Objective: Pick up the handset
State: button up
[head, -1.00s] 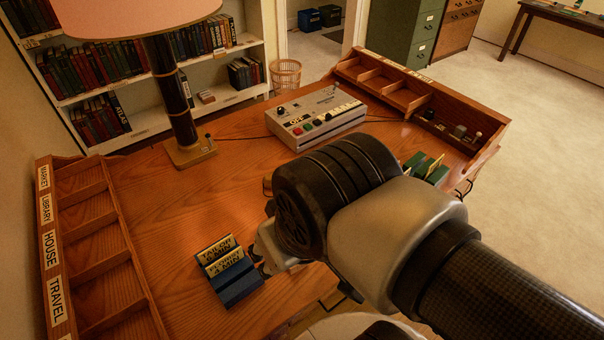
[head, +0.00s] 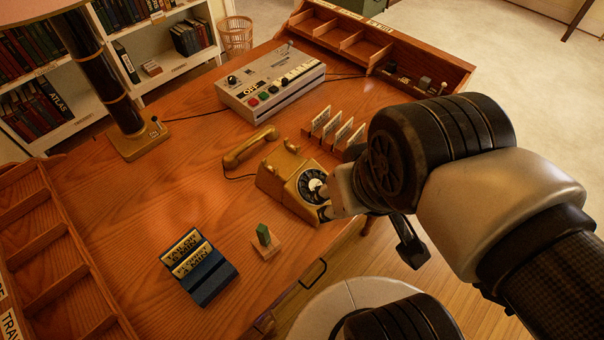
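The handset (head: 251,147) is brass-coloured and lies on the desk, off the cradle, just left of the telephone. A dark cord runs near it. The telephone body (head: 279,174) is the same brass colour, with a black rotary dial and an empty cradle. My gripper (head: 327,201) is at the front right side of the telephone, apart from the handset. Its fingers are small and partly hidden by my wrist and against the telephone, so I cannot tell whether they are open or touch it. Nothing is visibly held.
A switch box (head: 270,85) stands behind the handset. White cards in a rack (head: 335,130) stand right of the telephone. A green block on a wooden base (head: 265,240) and a blue card holder (head: 200,268) are in front. A lamp base (head: 138,140) stands at left. Desk left of the handset is clear.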

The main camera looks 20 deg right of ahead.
aim_at(230, 161)
jog(key=i+l+u, duration=0.2)
jog(key=l+u, duration=0.15)
jog(key=i+l+u, duration=0.15)
jog(key=l+u, duration=0.15)
jog(key=i+l+u, duration=0.1)
jog(key=l+u, duration=0.25)
jog(key=l, duration=0.1)
